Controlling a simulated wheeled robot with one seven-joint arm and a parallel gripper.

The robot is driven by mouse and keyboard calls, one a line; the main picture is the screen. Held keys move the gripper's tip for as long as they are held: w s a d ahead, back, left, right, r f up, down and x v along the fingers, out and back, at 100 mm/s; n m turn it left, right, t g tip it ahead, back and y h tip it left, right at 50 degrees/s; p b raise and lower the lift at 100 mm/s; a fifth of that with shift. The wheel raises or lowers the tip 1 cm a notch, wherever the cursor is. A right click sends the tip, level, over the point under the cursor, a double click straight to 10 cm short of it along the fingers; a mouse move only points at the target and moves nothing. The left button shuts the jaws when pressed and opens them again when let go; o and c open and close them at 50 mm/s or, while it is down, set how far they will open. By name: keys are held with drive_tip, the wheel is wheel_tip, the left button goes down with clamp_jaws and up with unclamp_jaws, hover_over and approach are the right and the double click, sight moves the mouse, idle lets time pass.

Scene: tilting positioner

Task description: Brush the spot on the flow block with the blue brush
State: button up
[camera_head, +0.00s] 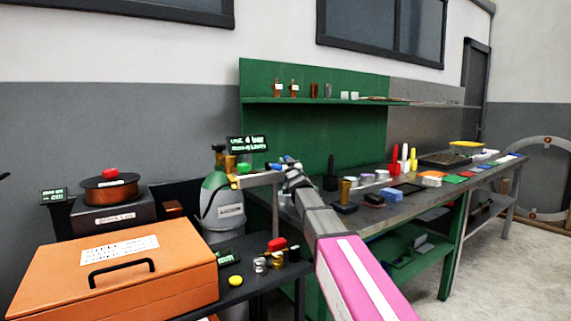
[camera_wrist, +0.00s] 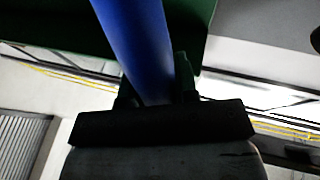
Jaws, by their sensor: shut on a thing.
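In the wrist view, my gripper (camera_wrist: 156,92) is shut on the blue brush, and its blue handle (camera_wrist: 135,40) runs up out of the picture between the dark fingers. The brush's bristles are not visible there. In the head view, my pink and grey arm reaches toward the bench. Its far end is near small blue parts (camera_head: 288,160), too small to tell apart from the brush. I cannot make out the flow block or its spot for certain in either view.
An orange case (camera_head: 112,280) and a side table with a red-topped part (camera_head: 277,244) stand at left front. A gas cylinder (camera_head: 221,205) stands behind them. The long bench (camera_head: 400,207) at right holds several bottles, blocks and trays. Open floor lies at far right.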

drive_tip(key=shift+r, duration=0.1)
drive_tip(key=shift+r, duration=3.4)
